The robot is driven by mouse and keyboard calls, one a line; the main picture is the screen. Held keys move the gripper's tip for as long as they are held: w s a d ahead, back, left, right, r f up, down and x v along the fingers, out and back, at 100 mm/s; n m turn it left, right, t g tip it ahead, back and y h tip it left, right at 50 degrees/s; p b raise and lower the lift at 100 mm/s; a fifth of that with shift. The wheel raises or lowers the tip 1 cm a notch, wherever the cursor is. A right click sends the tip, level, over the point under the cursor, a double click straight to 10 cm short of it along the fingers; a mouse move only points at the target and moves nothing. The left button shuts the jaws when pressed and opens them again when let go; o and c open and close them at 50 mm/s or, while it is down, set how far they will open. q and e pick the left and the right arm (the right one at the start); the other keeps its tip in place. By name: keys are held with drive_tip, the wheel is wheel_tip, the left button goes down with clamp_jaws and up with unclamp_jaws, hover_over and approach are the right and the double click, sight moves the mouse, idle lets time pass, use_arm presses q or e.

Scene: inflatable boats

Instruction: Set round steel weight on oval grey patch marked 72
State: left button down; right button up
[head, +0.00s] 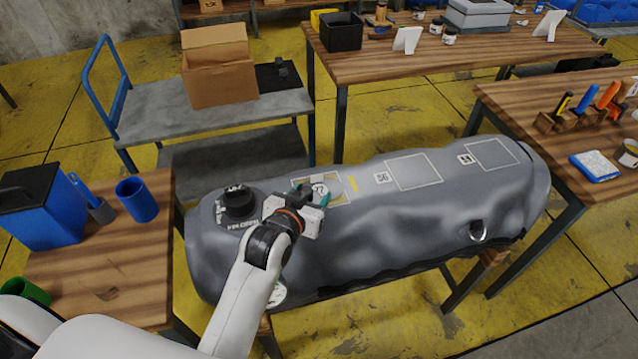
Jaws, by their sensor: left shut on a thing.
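My left gripper (311,194) reaches over the left part of a long grey inflatable tube (350,240). Its teal fingertips are shut on a small, pale round thing, partly hidden, that I take for the round steel weight (319,188). It is right above or on an outlined, yellowish area (338,188) of the tube. The oval grey patch cannot be made out clearly under the gripper, and I cannot tell whether the held thing touches it. My right gripper is not in view.
A black valve cap (238,203) stands on the tube left of my gripper. Two outlined rectangles (414,171) lie to the right. A left table (110,290) holds a blue cup (137,199). A grey cart (200,115) and wooden tables (420,60) stand behind.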

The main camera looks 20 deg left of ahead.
use_arm(q)
drive_tip(key=w+r+p, duration=0.2)
drive_tip(key=w+r, duration=0.5)
drive_tip(key=w, duration=0.1)
hover_over(324, 188)
wheel_tip(324, 188, down, 5)
drive_tip(key=shift+f, duration=0.15)
drive_tip(key=shift+a+f+p, duration=0.1)
drive_tip(key=shift+f+p, duration=0.2)
drive_tip(key=shift+f, duration=0.25)
wheel_tip(324, 188, down, 3)
drive_tip(key=shift+r, duration=0.1)
drive_tip(key=shift+f, duration=0.4)
